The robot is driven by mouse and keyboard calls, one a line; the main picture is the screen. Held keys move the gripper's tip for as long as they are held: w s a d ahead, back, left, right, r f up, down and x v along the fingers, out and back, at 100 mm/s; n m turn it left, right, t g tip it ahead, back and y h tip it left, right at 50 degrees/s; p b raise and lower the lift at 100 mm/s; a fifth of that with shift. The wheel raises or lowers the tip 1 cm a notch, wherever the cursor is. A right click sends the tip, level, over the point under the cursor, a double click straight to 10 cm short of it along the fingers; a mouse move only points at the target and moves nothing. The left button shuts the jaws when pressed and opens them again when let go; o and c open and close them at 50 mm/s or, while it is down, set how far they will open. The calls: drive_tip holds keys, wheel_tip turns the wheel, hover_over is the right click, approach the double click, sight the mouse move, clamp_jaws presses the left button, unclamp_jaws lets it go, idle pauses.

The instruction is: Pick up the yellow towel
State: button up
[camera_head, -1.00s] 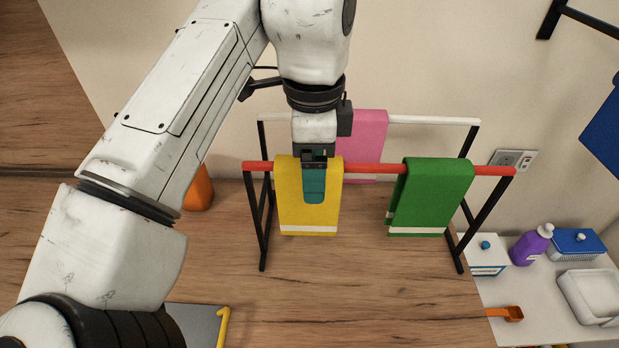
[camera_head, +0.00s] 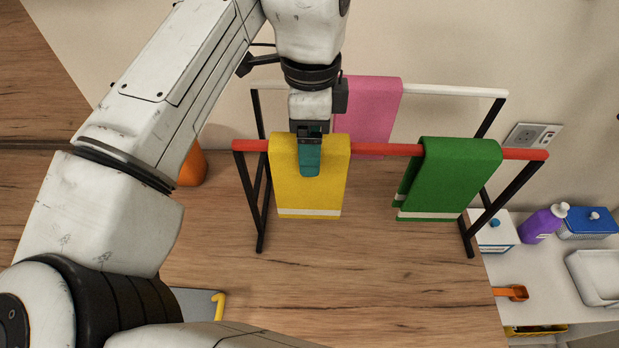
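The yellow towel (camera_head: 327,185) hangs folded over the red front bar of a drying rack, with a white stripe near its lower edge. My gripper (camera_head: 309,165) is at the top of this towel, pointing down. One teal finger lies over the towel's front face. The other finger is hidden, probably behind the cloth, so I cannot tell whether the fingers are closed on it.
A green towel (camera_head: 447,180) hangs on the red bar (camera_head: 385,149) to the right. A pink towel (camera_head: 368,108) hangs on the white rear bar (camera_head: 440,90). An orange object (camera_head: 192,165) stands left of the rack. A purple bottle (camera_head: 543,224) and a blue-lidded box (camera_head: 588,223) stand at right.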

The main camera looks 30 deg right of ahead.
sight(310, 182)
wheel_tip(310, 182, down, 5)
drive_tip(key=b, duration=0.4)
drive_tip(key=shift+a+b, duration=0.1)
drive_tip(key=shift+b, duration=0.25)
drive_tip(key=shift+c, duration=0.3)
drive_tip(key=c, duration=1.1)
